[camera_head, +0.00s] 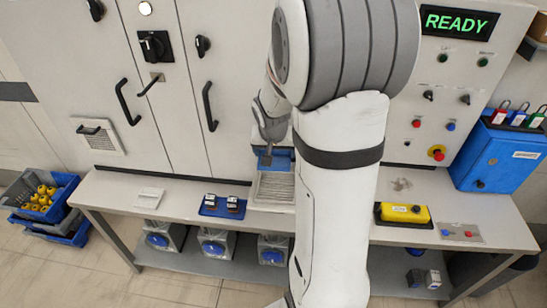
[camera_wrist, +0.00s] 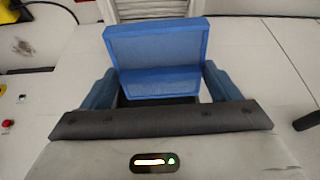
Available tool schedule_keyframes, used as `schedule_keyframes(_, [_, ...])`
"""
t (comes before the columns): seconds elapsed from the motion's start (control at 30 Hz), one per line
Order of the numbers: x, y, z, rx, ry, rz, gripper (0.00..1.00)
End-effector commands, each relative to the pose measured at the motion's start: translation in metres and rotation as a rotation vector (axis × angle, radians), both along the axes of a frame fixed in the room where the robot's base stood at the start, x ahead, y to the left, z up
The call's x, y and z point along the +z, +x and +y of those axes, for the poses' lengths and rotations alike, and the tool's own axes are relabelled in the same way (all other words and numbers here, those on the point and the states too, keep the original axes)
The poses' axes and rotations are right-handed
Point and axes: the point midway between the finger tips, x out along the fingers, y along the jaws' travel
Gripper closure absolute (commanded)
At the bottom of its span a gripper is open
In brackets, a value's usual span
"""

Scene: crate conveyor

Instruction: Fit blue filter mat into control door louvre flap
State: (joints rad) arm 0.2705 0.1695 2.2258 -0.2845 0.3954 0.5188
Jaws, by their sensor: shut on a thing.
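The blue filter mat (camera_head: 284,160) is in my gripper (camera_head: 267,152), in front of the control cabinet door and largely hidden by my arm in the head view. A pale louvred flap (camera_head: 275,187) is just below the mat in the head view, partly behind my arm. Whether the mat touches the flap cannot be told. A pale ribbed strip (camera_wrist: 150,8) lies beyond the mat in the wrist view.
A bench (camera_head: 120,190) runs below the doors, carrying a blue tray (camera_head: 223,207), a pale louvred piece (camera_head: 149,198) and a yellow box (camera_head: 403,213). Another louvre (camera_head: 98,136) is on the left door. A blue lock cabinet (camera_head: 500,158) stands at right. Black door handles (camera_head: 209,106) stick out.

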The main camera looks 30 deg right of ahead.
Motion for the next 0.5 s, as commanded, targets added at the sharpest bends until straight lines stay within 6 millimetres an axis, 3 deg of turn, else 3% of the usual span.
schedule_keyframes(0.1, [0.006, -0.004, 0.001, -0.010, 0.024, 0.036, 0.43])
schedule_keyframes(0.5, [-0.018, -0.021, 0.005, -0.044, 0.093, 0.132, 0.43])
